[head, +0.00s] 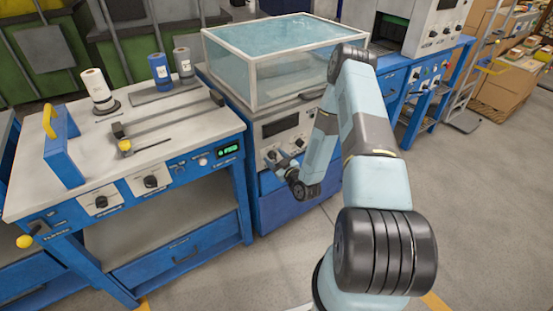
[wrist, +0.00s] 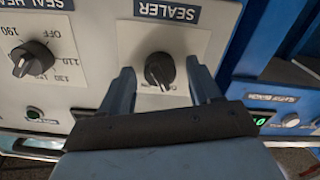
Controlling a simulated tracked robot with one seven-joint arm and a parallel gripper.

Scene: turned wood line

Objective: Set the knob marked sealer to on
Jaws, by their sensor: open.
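The knob marked sealer (wrist: 160,70) is a black knob on a white plate under the SEALER label (wrist: 167,12) in the wrist view. My gripper (wrist: 159,66) is open, with one finger on each side of this knob. I cannot tell whether the fingers touch it. The knob's lower part and the markings below it are partly hidden or too blurred to read, so its setting is unclear. In the head view my gripper (head: 279,166) is at the front panel of the cabinet under the glass-sided box, mostly hidden by my arm.
A green display (wrist: 258,120) glows across a gap on the right. In the head view, a blue workbench (head: 180,245) stands left of the cabinet (head: 268,210).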

